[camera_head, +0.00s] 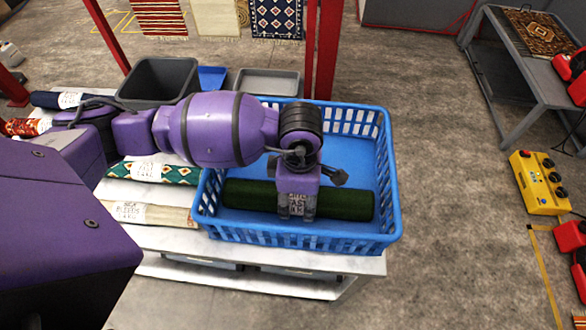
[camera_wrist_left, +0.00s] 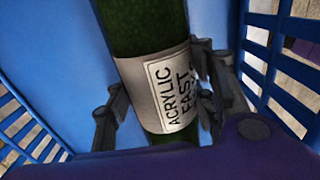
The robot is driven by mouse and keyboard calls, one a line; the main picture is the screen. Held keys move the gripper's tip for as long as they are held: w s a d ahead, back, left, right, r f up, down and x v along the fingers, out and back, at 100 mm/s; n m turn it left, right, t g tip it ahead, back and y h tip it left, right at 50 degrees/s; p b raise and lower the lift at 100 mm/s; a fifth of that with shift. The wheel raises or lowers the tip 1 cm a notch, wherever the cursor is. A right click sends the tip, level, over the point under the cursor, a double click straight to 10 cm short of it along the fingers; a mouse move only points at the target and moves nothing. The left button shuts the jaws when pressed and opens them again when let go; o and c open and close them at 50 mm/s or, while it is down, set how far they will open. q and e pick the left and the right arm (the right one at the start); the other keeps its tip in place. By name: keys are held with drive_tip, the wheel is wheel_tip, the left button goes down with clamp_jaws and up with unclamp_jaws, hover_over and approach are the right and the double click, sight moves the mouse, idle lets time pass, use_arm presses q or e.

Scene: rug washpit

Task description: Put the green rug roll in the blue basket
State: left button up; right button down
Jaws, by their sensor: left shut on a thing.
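The green rug roll (camera_head: 345,205) is dark green with a pale paper band. It lies lengthwise within the walls of the blue basket (camera_head: 300,237), near its front side. I cannot tell whether it touches the basket floor. My left gripper (camera_head: 297,208) reaches down into the basket and is shut on the roll at its middle, over the band. In the left wrist view the roll (camera_wrist_left: 145,25) runs between the two fingers (camera_wrist_left: 160,115), and the band's label reads "ACRYLIC FAST". The basket's blue slatted wall (camera_wrist_left: 285,70) shows at the right there. My right gripper is not in view.
The basket stands on a pale bench (camera_head: 300,262). To its left lie a teal patterned roll (camera_head: 165,172) and a cream roll (camera_head: 150,213). A dark grey bin (camera_head: 160,80) and a grey tray (camera_head: 268,82) stand behind. A red post (camera_head: 328,50) rises behind the basket.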

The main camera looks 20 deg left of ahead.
use_arm(q)
drive_tip(key=shift+w+f, duration=0.1)
drive_tip(key=o, duration=1.7)
wheel_tip(320, 180, up, 12)
drive_tip(key=shift+r, duration=0.2)
